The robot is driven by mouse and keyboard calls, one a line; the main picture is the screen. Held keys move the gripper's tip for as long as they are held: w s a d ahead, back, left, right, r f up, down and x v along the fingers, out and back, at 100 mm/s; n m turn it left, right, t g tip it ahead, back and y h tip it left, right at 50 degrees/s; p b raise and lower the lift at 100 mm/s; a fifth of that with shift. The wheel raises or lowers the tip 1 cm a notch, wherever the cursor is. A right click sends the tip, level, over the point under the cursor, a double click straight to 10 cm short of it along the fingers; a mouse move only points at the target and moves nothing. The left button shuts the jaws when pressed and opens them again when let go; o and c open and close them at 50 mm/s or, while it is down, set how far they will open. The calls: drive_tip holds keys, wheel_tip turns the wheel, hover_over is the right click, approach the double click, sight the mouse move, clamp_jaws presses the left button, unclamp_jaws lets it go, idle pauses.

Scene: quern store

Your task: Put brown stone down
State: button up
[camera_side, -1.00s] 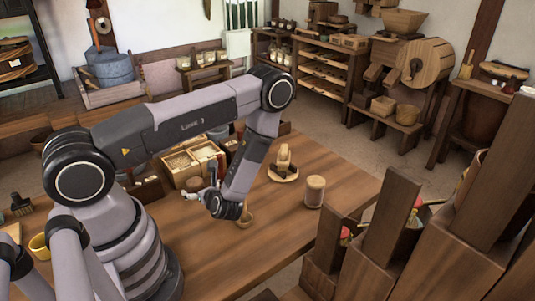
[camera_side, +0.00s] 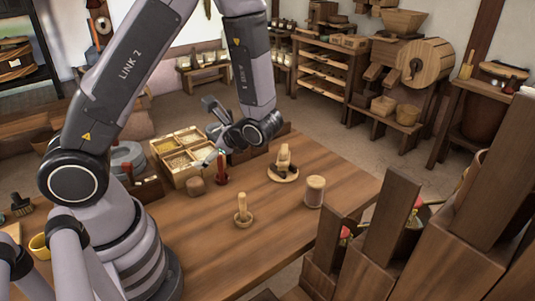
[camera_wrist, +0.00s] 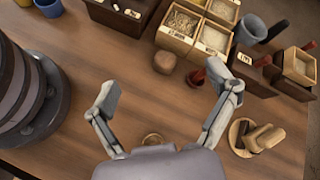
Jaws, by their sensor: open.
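The brown stone (camera_side: 196,186), a small rounded block, rests on the wooden table just in front of the compartment box. In the wrist view the brown stone (camera_wrist: 165,62) lies beyond and between my spread fingers, touching neither. My gripper (camera_side: 208,131) is raised above the table, over the area by the box and the stone. In the wrist view my gripper (camera_wrist: 167,92) is open, with nothing between its fingers.
The compartment box (camera_side: 184,152) of grains stands behind the stone. A red peg (camera_side: 221,168) stands to its right.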

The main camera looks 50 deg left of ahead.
drive_tip(key=s+d+r+n+t+h, duration=0.2)
drive_tip(key=s+r+n+h, duration=0.1)
drive_tip(key=r, duration=0.3)
drive_tip(key=s+d+r+n+t+h, duration=0.3)
drive_tip(key=r+h, duration=0.1)
drive_tip(key=r, duration=0.3)
drive_tip(key=s+d+r+n+t+h, duration=0.3)
drive_tip(key=s+r, duration=0.1)
drive_tip(key=r, duration=0.3)
drive_tip(key=shift+r+h, duration=0.2)
drive_tip(key=shift+h, duration=0.1)
